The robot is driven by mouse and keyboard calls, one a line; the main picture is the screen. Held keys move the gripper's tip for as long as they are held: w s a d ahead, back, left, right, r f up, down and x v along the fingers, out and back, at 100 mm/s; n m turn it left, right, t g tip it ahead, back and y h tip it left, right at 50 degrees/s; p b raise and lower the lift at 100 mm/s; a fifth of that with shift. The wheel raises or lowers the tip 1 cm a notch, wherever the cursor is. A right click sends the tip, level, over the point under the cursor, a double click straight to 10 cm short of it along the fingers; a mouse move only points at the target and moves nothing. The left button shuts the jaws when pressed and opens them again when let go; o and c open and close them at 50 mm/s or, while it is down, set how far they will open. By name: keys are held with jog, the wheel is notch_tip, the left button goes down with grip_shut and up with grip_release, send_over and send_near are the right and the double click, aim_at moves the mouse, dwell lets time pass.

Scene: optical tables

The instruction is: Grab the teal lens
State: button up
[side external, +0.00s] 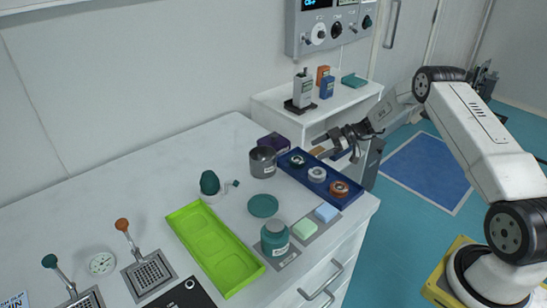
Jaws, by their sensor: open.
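The teal lens (298,160) is a small round piece with a dark teal ring. It sits at the far left end of the blue tray (290,178), in a row with a grey-white lens (317,174) and an orange lens (339,188). My gripper (319,148) is open, at the tray's far edge, just right of the teal lens in the picture. It appears empty and apart from the lens. Its exact height above the tray and its fingertips are hard to make out.
A grey cup (263,162) and a purple box (273,144) stand close left of the tray. The back left worktop is clear.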

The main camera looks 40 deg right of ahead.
aim_at(298, 159)
jog(key=shift+x, duration=1.15)
jog(key=shift+a, duration=0.1)
jog(key=shift+x, duration=2.55)
jog(key=shift+f, duration=0.1)
jog(key=c, duration=1.1)
jog(key=shift+r, duration=0.2)
